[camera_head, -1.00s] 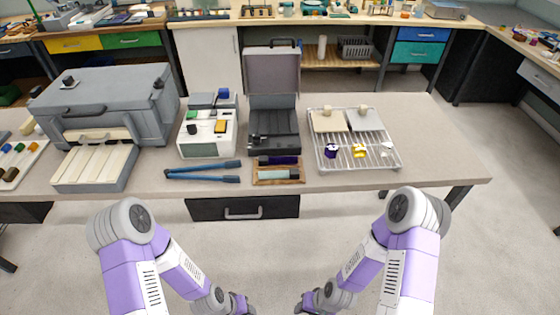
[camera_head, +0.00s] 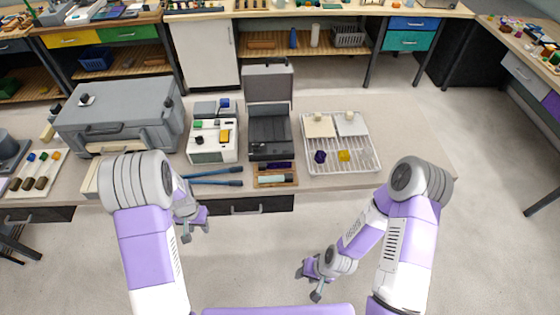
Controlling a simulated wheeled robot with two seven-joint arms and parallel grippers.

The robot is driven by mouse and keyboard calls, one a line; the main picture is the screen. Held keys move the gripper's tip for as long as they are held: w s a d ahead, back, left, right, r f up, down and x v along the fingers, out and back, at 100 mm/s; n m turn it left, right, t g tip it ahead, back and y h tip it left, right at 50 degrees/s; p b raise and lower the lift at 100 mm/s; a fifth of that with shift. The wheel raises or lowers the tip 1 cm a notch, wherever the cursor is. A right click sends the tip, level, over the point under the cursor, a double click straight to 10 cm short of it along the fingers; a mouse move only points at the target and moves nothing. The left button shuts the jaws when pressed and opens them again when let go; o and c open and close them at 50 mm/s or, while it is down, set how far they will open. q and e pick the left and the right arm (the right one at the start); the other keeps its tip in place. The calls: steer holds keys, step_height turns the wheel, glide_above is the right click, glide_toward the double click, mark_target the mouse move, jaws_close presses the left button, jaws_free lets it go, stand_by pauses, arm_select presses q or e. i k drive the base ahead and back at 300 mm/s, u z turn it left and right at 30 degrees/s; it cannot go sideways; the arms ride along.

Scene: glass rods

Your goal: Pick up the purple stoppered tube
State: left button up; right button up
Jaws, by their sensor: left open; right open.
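A small purple piece (camera_head: 320,156) stands on the white wire rack (camera_head: 372,163) at the right of the table; it looks like the purple stopper, and any tube below it is too small to make out. A yellow piece (camera_head: 344,156) stands just right of it. My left gripper (camera_head: 196,233) is open and empty in front of the table's front edge, left of the rack. My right gripper (camera_head: 308,284) is open and empty, lower and nearer to me, over the floor. Neither gripper touches anything.
Blue-handled tongs (camera_head: 213,182) lie near the front edge. A small wooden tray (camera_head: 275,186) is beside them. An open dark case (camera_head: 269,134), a white device (camera_head: 212,155) and a large grey box (camera_head: 122,112) stand behind. The tabletop right of the rack is clear.

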mark_target(261, 166)
steer(key=z, duration=4.1)
steer(key=k, duration=2.3)
steer(key=u, duration=1.45)
steer(key=i, duration=0.5)
steer(key=z, duration=0.15)
